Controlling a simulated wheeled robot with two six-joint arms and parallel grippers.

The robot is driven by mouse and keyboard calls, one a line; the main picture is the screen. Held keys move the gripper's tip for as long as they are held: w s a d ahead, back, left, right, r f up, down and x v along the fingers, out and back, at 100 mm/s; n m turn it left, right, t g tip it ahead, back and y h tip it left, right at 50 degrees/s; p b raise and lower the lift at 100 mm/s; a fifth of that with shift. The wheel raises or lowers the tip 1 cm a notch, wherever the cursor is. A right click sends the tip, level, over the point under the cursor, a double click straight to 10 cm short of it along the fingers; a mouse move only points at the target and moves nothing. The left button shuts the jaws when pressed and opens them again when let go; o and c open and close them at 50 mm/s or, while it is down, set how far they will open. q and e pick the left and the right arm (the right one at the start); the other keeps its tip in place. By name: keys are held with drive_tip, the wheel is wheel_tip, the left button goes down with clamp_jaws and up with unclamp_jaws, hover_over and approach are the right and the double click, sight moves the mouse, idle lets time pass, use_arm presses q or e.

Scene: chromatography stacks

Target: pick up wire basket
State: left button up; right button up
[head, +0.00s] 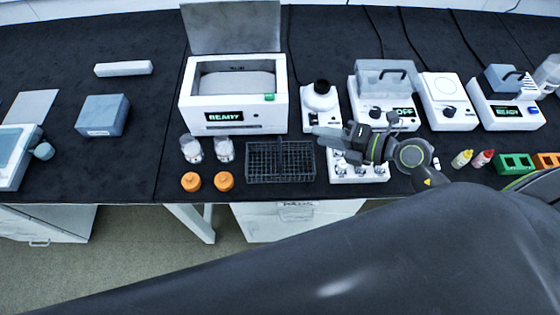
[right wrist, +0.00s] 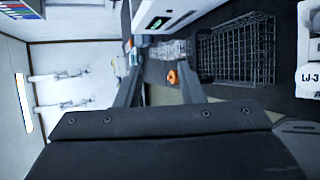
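The wire basket (head: 280,162) is a dark, rectangular mesh basket standing upright on the black bench top near its front edge. In the right wrist view the basket (right wrist: 238,50) shows at the upper right, beside my right gripper's fingers. My right gripper (head: 328,140) is just to the right of the basket in the head view, with its fingers pointing left. In the right wrist view the fingers (right wrist: 158,75) are spread apart, with nothing held between them. I cannot tell its exact height above the bench. My left gripper is in neither view.
Two clear jars (head: 208,149) and two orange-capped bottles (head: 207,181) stand left of the basket. A white instrument (head: 233,117) stands behind it. A white rack with several vials (head: 358,174) lies under my right gripper.

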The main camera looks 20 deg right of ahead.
wheel_tip(320, 180, down, 3)
drive_tip(key=s+n+g+h, duration=0.1)
drive_tip(key=g, duration=0.1)
drive_tip(key=p, duration=0.2)
hover_over(275, 158)
drive_tip(key=s+d, duration=0.2)
drive_tip(key=f, duration=0.7)
drive_tip(key=shift+s+d, duration=0.15)
drive_tip(key=shift+d, duration=0.05)
drive_tip(key=shift+p+x, duration=0.35)
drive_tip(key=shift+x, duration=1.65)
drive_tip(key=shift+s+d+f, duration=0.1)
clamp_jaws()
